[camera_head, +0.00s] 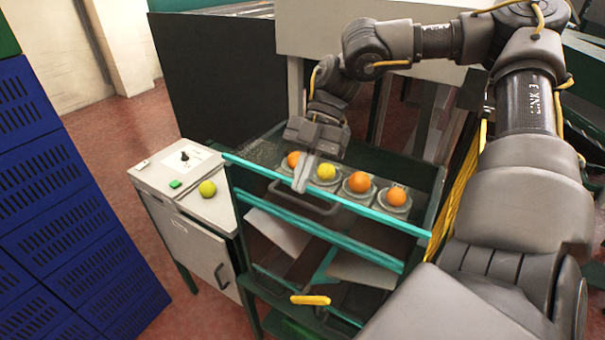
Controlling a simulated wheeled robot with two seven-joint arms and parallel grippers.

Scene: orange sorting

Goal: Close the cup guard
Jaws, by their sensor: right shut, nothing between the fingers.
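The cup guard seems to be the clear panel with teal edge bars (375,212) on the front of the dark green machine; how far it is open or shut I cannot tell. A grey loop handle (326,211) sits just below its upper bar. My right gripper (300,186) points down at the handle's left end, its fingers shut and empty; whether they touch the handle or bar is unclear. Behind the bar, a row of grey cups holds an orange (359,182), another orange (396,197), a yellow fruit (326,172) and a partly hidden orange (293,159). My left gripper is out of view.
Blue crates (75,200) are stacked at left. A yellow lever (310,300) sticks out low in front.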

